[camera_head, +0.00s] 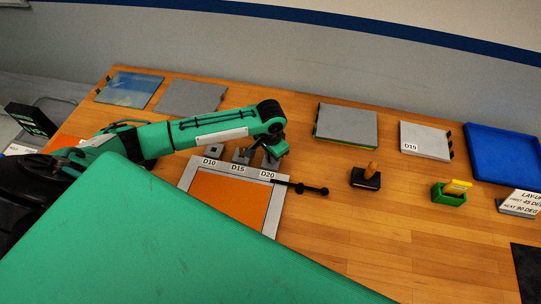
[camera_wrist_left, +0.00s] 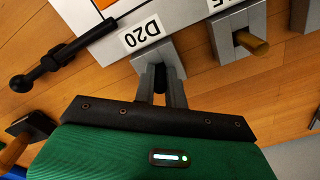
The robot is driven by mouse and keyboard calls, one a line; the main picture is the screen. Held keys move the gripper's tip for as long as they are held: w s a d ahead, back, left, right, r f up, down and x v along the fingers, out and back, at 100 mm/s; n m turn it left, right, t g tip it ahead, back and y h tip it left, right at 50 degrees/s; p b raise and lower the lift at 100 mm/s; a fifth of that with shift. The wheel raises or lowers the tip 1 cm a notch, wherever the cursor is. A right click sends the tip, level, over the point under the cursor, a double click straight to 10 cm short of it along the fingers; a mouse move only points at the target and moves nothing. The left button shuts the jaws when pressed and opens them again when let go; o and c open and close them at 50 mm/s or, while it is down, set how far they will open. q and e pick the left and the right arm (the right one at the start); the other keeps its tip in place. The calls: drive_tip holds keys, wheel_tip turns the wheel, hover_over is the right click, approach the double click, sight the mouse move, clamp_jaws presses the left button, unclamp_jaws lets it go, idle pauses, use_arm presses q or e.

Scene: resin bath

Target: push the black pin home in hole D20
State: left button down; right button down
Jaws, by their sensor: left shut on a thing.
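My left gripper (camera_head: 271,158) is at the grey block labelled D20 (camera_head: 267,175), at the right end of the row on the white-framed orange board (camera_head: 230,199). In the left wrist view, the left gripper (camera_wrist_left: 160,72) has its fingers close together at the D20 block (camera_wrist_left: 178,58). A narrow dark strip shows between them, which I take for the black pin (camera_wrist_left: 160,77). Most of it is hidden by the fingers, so its depth in the hole cannot be told. My right gripper is not in view.
Blocks D15 (camera_head: 242,156) and D10 (camera_head: 213,150) stand to the left; D15 holds a brass-coloured peg (camera_wrist_left: 251,43). A black rod with knobs (camera_head: 308,189) lies beside D20. A wooden-handled black tool (camera_head: 366,177) and green holder (camera_head: 449,194) stand further right.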

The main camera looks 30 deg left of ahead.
use_arm(q)
drive_tip(key=c, duration=1.5)
unclamp_jaws()
drive_tip(key=shift+s+f, duration=0.45)
drive_tip(key=shift+f, duration=0.3)
drive_tip(key=shift+o, duration=0.2)
drive_tip(key=shift+r, duration=0.1)
drive_tip(key=shift+w+d+r, duration=0.1)
drive_tip(key=shift+r, duration=0.2)
drive_tip(key=r+b, duration=0.1)
drive_tip(key=r, duration=0.2)
drive_tip(key=r+b, duration=0.1)
drive_tip(key=r, duration=0.3)
drive_tip(key=r+b, duration=0.1)
drive_tip(key=r, duration=0.3)
drive_tip(key=shift+w+r, duration=0.25)
drive_tip(key=shift+w, duration=0.1)
drive_tip(key=shift+r+b, duration=0.3)
drive_tip(key=shift+r, duration=0.45)
